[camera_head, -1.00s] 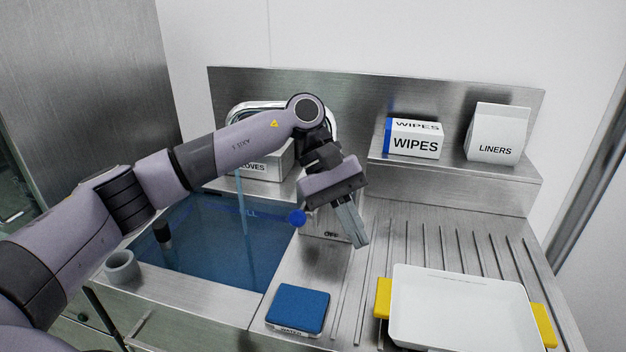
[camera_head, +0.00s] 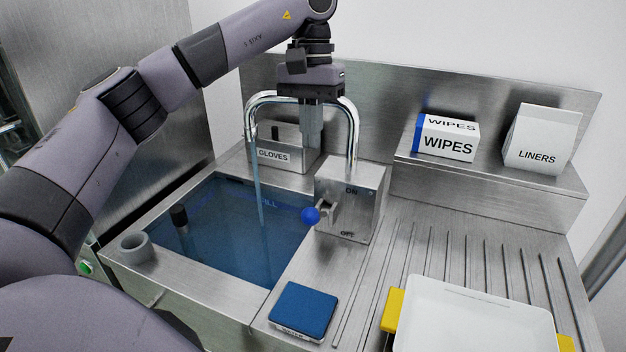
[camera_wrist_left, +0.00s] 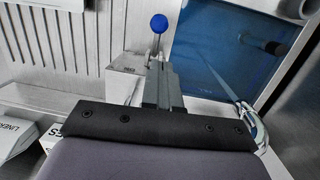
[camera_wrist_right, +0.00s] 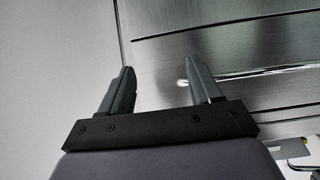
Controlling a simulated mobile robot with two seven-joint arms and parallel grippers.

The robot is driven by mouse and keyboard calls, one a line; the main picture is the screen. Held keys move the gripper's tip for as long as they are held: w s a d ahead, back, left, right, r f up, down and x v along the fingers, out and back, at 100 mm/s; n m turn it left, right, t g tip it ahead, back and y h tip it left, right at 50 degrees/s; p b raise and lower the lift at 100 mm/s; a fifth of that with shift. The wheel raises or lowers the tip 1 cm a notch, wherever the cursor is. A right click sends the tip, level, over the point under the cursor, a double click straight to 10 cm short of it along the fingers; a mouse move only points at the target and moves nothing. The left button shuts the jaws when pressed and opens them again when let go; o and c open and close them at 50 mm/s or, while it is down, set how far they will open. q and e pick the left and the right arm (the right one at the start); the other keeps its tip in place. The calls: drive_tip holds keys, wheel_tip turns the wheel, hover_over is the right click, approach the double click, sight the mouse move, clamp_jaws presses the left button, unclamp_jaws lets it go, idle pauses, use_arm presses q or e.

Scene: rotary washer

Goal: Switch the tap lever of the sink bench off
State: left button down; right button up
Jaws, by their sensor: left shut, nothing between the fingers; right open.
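The tap lever has a blue ball knob (camera_head: 311,215) and sticks out from a metal box (camera_head: 365,205) marked ON above and OFF below. The knob sits at about mid-height between the marks. The curved tap spout (camera_head: 300,99) rises behind the box, and a water stream (camera_head: 257,185) runs into the sink (camera_head: 215,245). My left gripper (camera_head: 311,142) is shut and empty, pointing down above and behind the lever. In the left wrist view the blue knob (camera_wrist_left: 159,23) shows beyond its fingertips (camera_wrist_left: 158,65). My right gripper (camera_wrist_right: 160,80) is open and empty, away from the bench.
A GLOVES box (camera_head: 275,155) stands behind the sink, close to my left fingers. A WIPES box (camera_head: 447,138) and a LINERS pack (camera_head: 543,140) stand on the raised shelf.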

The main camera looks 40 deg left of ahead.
sight(315, 216)
use_arm(q)
wheel_tip(315, 216, down, 10)
drive_tip(key=s+d, duration=0.1)
drive_tip(key=shift+p, duration=0.35)
drive_tip(key=shift+s, duration=0.1)
